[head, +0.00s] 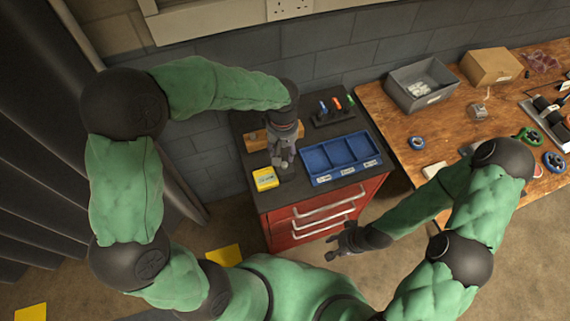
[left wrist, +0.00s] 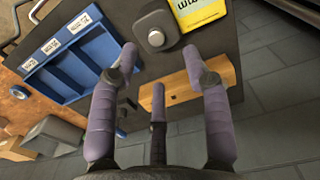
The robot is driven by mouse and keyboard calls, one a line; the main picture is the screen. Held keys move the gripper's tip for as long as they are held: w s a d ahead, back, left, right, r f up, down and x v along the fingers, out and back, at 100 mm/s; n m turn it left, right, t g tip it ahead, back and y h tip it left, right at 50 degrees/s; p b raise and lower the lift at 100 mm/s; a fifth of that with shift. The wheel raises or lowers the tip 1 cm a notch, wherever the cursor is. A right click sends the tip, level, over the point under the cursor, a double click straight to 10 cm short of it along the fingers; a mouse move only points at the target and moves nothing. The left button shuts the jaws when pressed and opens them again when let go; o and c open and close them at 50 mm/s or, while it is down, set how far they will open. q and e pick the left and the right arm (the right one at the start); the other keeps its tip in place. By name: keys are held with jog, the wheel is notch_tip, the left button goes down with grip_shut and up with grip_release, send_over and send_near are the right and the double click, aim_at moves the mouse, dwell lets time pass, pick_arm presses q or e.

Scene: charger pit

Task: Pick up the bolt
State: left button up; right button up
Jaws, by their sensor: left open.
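A silver round bolt head (left wrist: 156,38) shows in the left wrist view on a dark rounded block (left wrist: 157,22). I cannot see the shank. In the head view this spot is largely hidden by my left gripper (head: 283,162). My left gripper also shows in the left wrist view (left wrist: 159,55), open and empty. It is above the cabinet top with its fingers spread, and the bolt lies beyond the gap between the fingertips. My right gripper (head: 341,243) hangs low in front of the red cabinet, apart from everything, and its finger state is unclear.
A wooden block with a hole (left wrist: 198,82) lies beside the bolt's block. A yellow box (head: 265,178), a blue divided tray (head: 340,174) and a dark rack of colored tools (head: 334,112) share the red cabinet's top (head: 320,206). A cluttered wooden workbench (head: 450,118) stands at right.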

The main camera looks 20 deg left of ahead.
aim_at(285, 164)
pick_arm(q)
notch_tip(285, 164, down, 2)
jog(key=shift+w+f, duration=0.1)
jog(key=shift+w+d+f+b, duration=0.15)
jog(key=shift+f+b, duration=0.35)
jog(key=shift+f, duration=0.8)
jog(key=shift+s+d+f+b, duration=0.1)
jog(key=shift+f+b, duration=0.4)
jog(key=shift+f, duration=0.75)
grip_shut()
